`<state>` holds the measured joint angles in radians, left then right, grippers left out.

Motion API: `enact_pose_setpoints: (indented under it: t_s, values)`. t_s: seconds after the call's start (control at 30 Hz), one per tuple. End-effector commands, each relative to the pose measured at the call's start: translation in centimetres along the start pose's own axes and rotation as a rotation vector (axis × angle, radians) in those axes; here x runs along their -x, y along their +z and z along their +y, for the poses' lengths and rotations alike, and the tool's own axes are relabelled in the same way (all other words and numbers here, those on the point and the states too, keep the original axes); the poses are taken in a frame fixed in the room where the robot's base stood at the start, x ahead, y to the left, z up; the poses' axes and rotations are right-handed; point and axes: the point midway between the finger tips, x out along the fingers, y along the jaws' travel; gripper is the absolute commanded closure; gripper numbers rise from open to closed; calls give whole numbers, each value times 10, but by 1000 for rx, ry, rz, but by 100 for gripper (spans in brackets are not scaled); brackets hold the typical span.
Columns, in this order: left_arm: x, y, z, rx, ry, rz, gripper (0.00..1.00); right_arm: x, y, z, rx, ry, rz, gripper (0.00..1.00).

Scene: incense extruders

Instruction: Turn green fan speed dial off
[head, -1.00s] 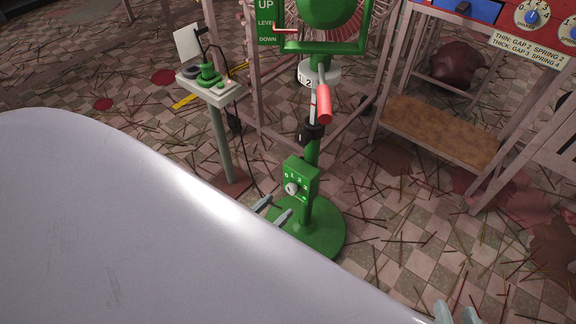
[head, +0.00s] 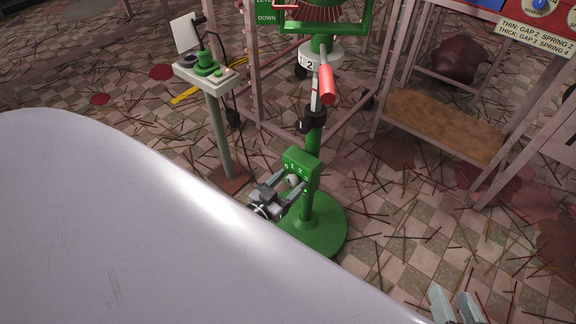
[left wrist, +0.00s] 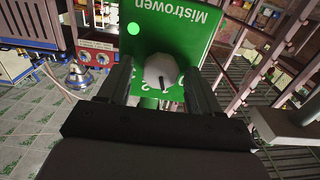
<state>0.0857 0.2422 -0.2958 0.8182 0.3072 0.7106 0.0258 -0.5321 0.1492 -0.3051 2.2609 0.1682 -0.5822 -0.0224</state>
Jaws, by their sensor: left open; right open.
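The green fan stand carries a green control box (head: 303,166) low on its post, with a pale round dial (head: 293,180) and white numerals on its face. In the left wrist view the dial (left wrist: 161,71) appears as a whitish knob with a dark pointer mark on the upside-down green panel (left wrist: 175,28). Which numeral it points at is hard to tell. My left gripper (head: 289,185) is open at the box. In the left wrist view its fingers (left wrist: 160,82) stand on either side of the knob, without clear contact. My right gripper (head: 456,304) is open at the bottom right, far from the dial.
A red handle (head: 326,85) hangs on the fan post above the box. A small pedestal with a green device (head: 207,66) stands to the left. Wooden racks (head: 440,125) stand to the right. Thin sticks litter the tiled floor.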

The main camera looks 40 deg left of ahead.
Motion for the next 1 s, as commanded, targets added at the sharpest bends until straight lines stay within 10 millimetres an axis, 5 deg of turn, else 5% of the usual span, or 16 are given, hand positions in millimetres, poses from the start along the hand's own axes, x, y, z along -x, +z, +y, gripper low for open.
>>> enact_pose_setpoints:
  t_s: [0.07, 0.23, 0.27, 0.67, 1.0]
  values:
    - [0, 0, 0, 0, 0, 0, 36, 0, 0, 0, 0, 0, 0, 57]
    - [0, 0, 0, 0, 0, 0, 88, 0, 0, 0, 0, 0, 0, 57]
    - [0, 0, 0, 0, 0, 0, 92, 0, 0, 0, 1, 0, 0, 57]
    - [0, 0, 0, 69, 0, 1, 92, -1, 2, -1, -6, -5, 0, 57]
    - [1, 1, -2, 318, 0, 1, 92, -5, 5, -4, -31, -26, 6, 57]
